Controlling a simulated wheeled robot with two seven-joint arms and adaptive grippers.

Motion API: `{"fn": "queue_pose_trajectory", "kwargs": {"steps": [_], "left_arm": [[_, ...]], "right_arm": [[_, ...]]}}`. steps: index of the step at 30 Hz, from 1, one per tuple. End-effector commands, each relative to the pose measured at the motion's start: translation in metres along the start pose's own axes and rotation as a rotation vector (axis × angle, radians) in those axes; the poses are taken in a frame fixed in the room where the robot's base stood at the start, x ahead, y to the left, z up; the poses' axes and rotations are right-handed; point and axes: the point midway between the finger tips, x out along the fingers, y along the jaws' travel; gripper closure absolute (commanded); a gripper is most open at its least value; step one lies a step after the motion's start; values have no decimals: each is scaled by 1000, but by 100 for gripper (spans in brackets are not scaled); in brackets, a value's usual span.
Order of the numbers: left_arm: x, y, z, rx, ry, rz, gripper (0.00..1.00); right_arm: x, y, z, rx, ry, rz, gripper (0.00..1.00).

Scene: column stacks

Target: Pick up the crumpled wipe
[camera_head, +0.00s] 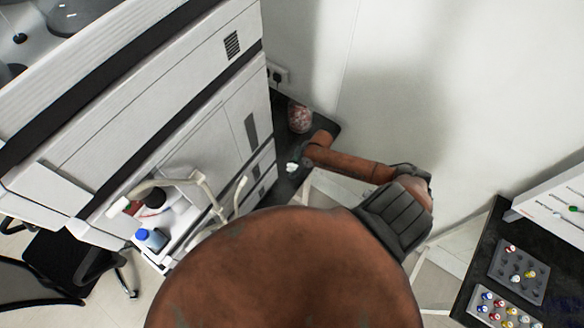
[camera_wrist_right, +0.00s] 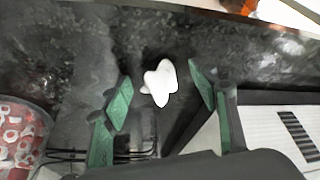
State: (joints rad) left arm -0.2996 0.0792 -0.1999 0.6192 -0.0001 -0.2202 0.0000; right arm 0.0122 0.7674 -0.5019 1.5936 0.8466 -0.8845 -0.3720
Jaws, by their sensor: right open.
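The crumpled wipe (camera_wrist_right: 159,82) is a small white lump on a dark worktop in the right wrist view. It also seems to show as a small white spot in the head view (camera_head: 292,167). My right gripper (camera_wrist_right: 161,88) has green finger pads, one on each side of the wipe in the picture. It is open and empty, with a gap between each pad and the wipe. I cannot tell its height above the worktop. In the head view my right arm hides much of the worktop. My left gripper is not in view.
A clear container of red and white pieces (camera_wrist_right: 20,138) stands left of the gripper; it also shows in the head view (camera_head: 299,117). Dark wire-like rods (camera_wrist_right: 110,154) lie below the wipe. A large white machine (camera_head: 190,130) borders the worktop, with a wall behind.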

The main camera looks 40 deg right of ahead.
Motion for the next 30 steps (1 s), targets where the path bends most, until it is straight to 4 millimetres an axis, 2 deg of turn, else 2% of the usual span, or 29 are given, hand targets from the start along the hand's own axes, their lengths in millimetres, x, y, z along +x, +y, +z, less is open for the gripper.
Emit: {"fn": "queue_pose_trajectory", "kwargs": {"steps": [2, 15, 26, 30], "left_arm": [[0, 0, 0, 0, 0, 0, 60], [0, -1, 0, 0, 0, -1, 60], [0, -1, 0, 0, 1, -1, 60], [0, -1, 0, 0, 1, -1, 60]], "right_arm": [[0, 0, 0, 0, 0, 0, 46], [0, 0, 0, 0, 0, 0, 75], [-2, 0, 0, 0, 0, 0, 76], [-8, 1, -3, -1, 1, 1, 76]]}}
